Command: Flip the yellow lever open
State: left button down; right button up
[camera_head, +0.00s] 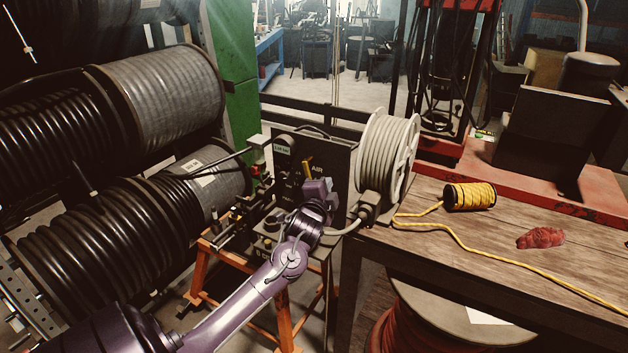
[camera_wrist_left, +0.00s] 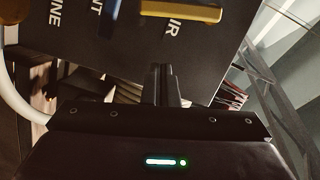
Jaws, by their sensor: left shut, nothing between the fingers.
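The yellow lever (camera_head: 308,165) stands out from the dark crimper panel (camera_head: 334,160) in the head view, close to my left gripper. In the left wrist view a yellow lever (camera_wrist_left: 181,11) lies across the top edge, by the letters "IR". My left gripper (camera_wrist_left: 162,72) is shut and empty, its fingers together in front of the panel and apart from the lever in that picture. In the head view my left wrist is just below the lever and its fingertips are hard to make out. My right gripper is in neither view.
A blue handle (camera_wrist_left: 106,18) and an orange-yellow one (camera_wrist_left: 30,8) are beside the lever. A hose reel (camera_head: 387,155) stands right of the panel. A wooden table (camera_head: 480,240) holds a yellow rope spool (camera_head: 470,196) and red cloth (camera_head: 540,238). Large black hose coils (camera_head: 90,245) fill the left.

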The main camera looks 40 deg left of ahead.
pick_arm(q)
jog(key=a, duration=0.1)
jog(key=a+p, duration=0.1)
jog(key=a, duration=0.1)
jog(key=shift+s+a+f, duration=0.1)
jog(key=shift+s+f, duration=0.05)
jog(key=shift+f, duration=0.2)
jog(key=shift+s+a+f+p, duration=0.1)
jog(key=shift+a+f+p, duration=0.1)
jog(key=shift+a+p, duration=0.15)
jog(key=shift+f, duration=0.1)
jog(key=m+b, duration=0.1)
jog(key=a+f+m+b, duration=0.1)
jog(key=m, duration=0.1)
jog(key=shift+s+a+y, duration=0.15)
jog(key=shift+y, duration=0.15)
jog(key=shift+r, duration=0.1)
